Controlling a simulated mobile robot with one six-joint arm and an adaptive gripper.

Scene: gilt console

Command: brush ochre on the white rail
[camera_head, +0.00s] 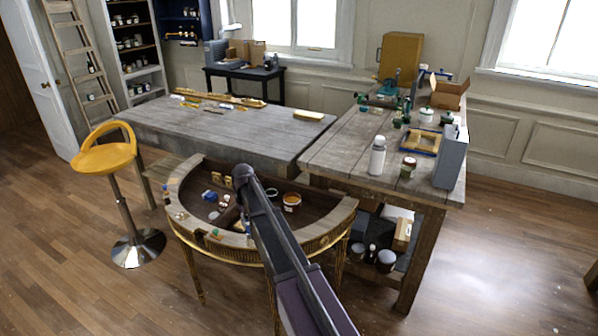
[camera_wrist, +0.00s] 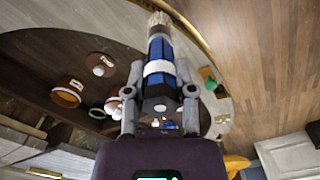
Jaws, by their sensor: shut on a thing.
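My gripper (camera_wrist: 160,98) is shut on a blue brush-like tool (camera_wrist: 158,48) with a white band and a tan, bristle-like end pointing away from the wrist. In the head view my arm reaches over the half-round gilt console (camera_head: 340,215) and hides the jaws and most of the held tool. An orange-brown pot (camera_head: 291,202) stands inside the console; it also shows left of the jaws in the wrist view (camera_wrist: 67,93). I cannot tell whether it holds ochre. I cannot make out for sure which part is the white rail.
Small items, including a blue one (camera_head: 209,195), lie on the console's left side. A grey table (camera_head: 230,125) stands behind, and a workbench (camera_head: 335,150) with a white bottle (camera_head: 377,156) and jars stands right. A yellow stool (camera_head: 105,157) is left. Open floor lies front right.

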